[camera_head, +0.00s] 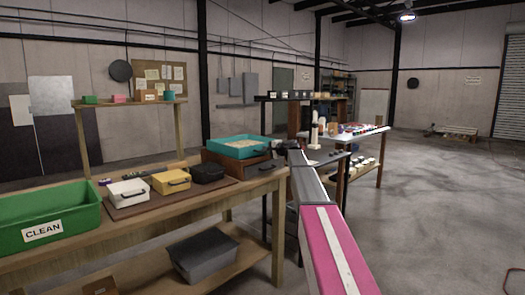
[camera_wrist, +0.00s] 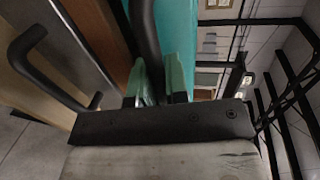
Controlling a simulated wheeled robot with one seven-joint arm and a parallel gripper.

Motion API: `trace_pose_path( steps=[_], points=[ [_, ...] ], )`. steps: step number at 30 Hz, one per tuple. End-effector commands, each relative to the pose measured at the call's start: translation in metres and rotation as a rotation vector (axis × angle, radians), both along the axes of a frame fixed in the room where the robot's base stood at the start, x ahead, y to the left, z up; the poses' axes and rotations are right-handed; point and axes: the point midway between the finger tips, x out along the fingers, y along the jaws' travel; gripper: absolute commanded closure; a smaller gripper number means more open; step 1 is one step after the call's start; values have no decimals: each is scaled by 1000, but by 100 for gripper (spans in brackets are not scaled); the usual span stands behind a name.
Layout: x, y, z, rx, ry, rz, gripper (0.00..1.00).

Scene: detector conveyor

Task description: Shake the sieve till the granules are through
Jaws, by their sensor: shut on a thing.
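The sieve (camera_head: 238,153) is a shallow teal tray with a layer of pale granules (camera_head: 240,142) inside it. It sits over a brown wooden box (camera_head: 218,162) at the right end of the workbench. My gripper (camera_head: 283,146) is at the sieve's right side. In the wrist view, my gripper's green-padded fingers (camera_wrist: 160,80) are shut on the sieve's dark handle (camera_wrist: 146,28), and the teal wall (camera_wrist: 208,45) shows beyond. The granules are hidden in the wrist view. I cannot see what lies under the sieve.
The box front has a dark handle (camera_wrist: 45,75). White (camera_head: 128,193), yellow (camera_head: 170,181) and black (camera_head: 207,172) containers stand left on a brown mat. A green CLEAN bin (camera_head: 45,217) is at far left. A grey bin (camera_head: 205,258) is below. Open floor lies right.

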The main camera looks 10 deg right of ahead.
Motion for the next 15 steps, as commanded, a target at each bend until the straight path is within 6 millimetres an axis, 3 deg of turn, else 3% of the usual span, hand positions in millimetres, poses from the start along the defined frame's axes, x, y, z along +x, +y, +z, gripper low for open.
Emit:
trace_pose_path(
  steps=[2,9,10,12,15],
  points=[
    [-8,-5,0,-1,-1,-1,100],
    [-7,-5,0,0,0,0,100],
    [-7,-5,0,0,0,0,82],
    [-7,-5,0,0,0,0,62],
    [-7,-5,0,0,0,0,62]
  ],
)
